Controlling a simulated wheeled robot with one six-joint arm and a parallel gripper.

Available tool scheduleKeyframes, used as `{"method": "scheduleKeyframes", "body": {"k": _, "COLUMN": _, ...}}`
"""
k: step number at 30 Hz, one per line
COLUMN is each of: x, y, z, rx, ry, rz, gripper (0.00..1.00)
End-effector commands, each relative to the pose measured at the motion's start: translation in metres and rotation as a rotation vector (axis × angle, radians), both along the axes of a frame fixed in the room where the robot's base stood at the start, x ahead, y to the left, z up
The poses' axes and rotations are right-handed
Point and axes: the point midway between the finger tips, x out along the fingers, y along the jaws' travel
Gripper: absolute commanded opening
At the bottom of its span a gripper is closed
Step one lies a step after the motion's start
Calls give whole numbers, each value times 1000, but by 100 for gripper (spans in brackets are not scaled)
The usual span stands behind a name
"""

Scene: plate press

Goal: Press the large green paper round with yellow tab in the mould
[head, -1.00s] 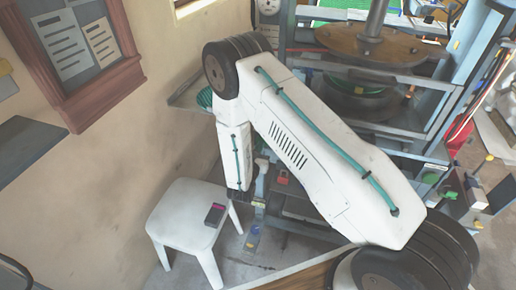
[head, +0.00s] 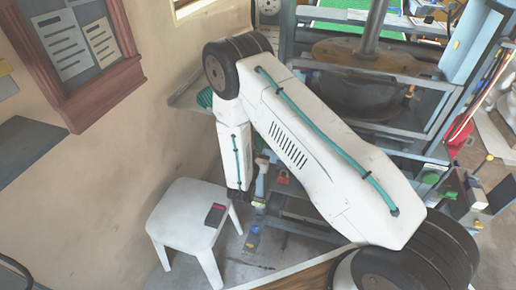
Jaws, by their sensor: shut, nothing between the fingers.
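The press stands at the upper right, with a thick grey shaft (head: 376,22) above a round brown pressing plate (head: 350,52). The plate looks hazy and is partly hidden behind a grey crossbar. Below it is the dark round mould (head: 352,98), also hazy. I cannot make out the green paper round or its yellow tab. My gripper (head: 240,197) hangs at the end of my arm, left of and below the mould, beside the white stool. It is small and dark, shut and empty.
The white stool (head: 182,215) carries a dark and pink object (head: 215,214). A red part (head: 283,178) sits on the press frame right of my gripper. A framed notice board (head: 75,50) hangs on the left wall, above a dark shelf (head: 28,145).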

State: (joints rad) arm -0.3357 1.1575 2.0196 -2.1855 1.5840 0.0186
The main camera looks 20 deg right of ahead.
Motion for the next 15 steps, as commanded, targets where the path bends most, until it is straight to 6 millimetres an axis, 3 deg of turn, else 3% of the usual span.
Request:
{"method": "scheduleKeyframes", "body": {"k": 1, "x": 9, "y": -8, "z": 7, "rx": 6, "ry": -22, "rz": -19, "gripper": 0}}
{"method": "scheduleKeyframes", "body": {"k": 7, "x": 3, "y": -3, "z": 6, "rx": 5, "ry": -20, "rz": -17, "gripper": 0}}
{"method": "scheduleKeyframes", "body": {"k": 15, "x": -37, "y": 29, "z": 4, "rx": -3, "ry": -6, "rz": -8, "gripper": 0}}
